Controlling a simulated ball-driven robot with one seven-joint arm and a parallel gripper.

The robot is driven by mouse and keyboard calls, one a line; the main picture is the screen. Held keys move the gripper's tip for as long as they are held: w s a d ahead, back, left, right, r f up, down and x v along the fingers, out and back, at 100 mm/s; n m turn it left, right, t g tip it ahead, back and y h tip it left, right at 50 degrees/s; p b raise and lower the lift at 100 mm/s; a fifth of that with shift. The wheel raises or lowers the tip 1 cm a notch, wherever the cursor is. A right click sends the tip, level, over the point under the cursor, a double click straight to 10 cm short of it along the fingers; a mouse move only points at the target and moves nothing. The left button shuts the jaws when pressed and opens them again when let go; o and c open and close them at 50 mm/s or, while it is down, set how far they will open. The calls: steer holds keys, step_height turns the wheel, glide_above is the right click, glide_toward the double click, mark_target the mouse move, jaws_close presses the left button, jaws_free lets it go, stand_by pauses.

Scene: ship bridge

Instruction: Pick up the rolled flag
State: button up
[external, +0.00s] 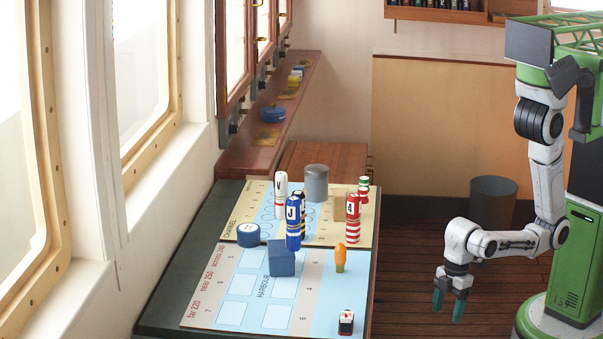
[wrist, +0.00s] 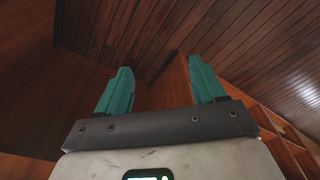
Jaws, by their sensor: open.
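Several upright rolls stand on the printed board and look like rolled flags: a white one marked V (external: 281,196), a blue one marked J (external: 293,224) and a red-and-white one marked 4 (external: 352,218). I cannot tell which one the task means. A smaller red, white and green piece (external: 364,188) stands behind the 4 roll. My gripper (external: 449,304) points down, open and empty, over the floor to the right of the table. In the wrist view, my two teal fingers (wrist: 159,70) are apart with only wooden surfaces beyond, and no roll shows.
The board (external: 225,312) lies on a dark table (external: 180,275). A blue cube (external: 281,258), blue round tub (external: 248,235), orange piece (external: 340,257), grey cylinder (external: 316,183) and small toy boat (external: 346,322) stand on it. A grey bin (external: 493,205) stands behind my arm.

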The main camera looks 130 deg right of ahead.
mark_target(287, 216)
steer(key=w+d+r+t+y+p, duration=0.25)
steer(key=w+r+t+p, duration=0.55)
steer(key=w+r, duration=1.2)
steer(key=w+d+r+t+b, duration=0.1)
steer(key=d, duration=0.1)
steer(key=w+d+r+t+b, duration=0.1)
steer(key=w+d, duration=0.1)
steer(key=w+d+r+t+b, duration=0.1)
steer(key=d, duration=0.1)
steer(key=shift+w+d+r, duration=0.15)
steer(key=shift+d+r, duration=0.1)
steer(key=shift+d, duration=0.05)
steer(key=d+r+t+h+b, duration=0.1)
steer(key=d+r+b, duration=0.1)
steer(key=d+r, duration=0.35)
steer(key=d+r+t+h+b, duration=0.1)
steer(key=d+r+h, duration=0.1)
steer(key=d, duration=0.6)
steer(key=shift+y, duration=0.25)
steer(key=p+x, duration=0.1)
steer(key=x, duration=0.9)
steer(key=shift+d+r+p, duration=0.2)
steer(key=shift+p, duration=0.2)
steer(key=c, duration=1.2)
steer(key=shift+o, duration=0.2)
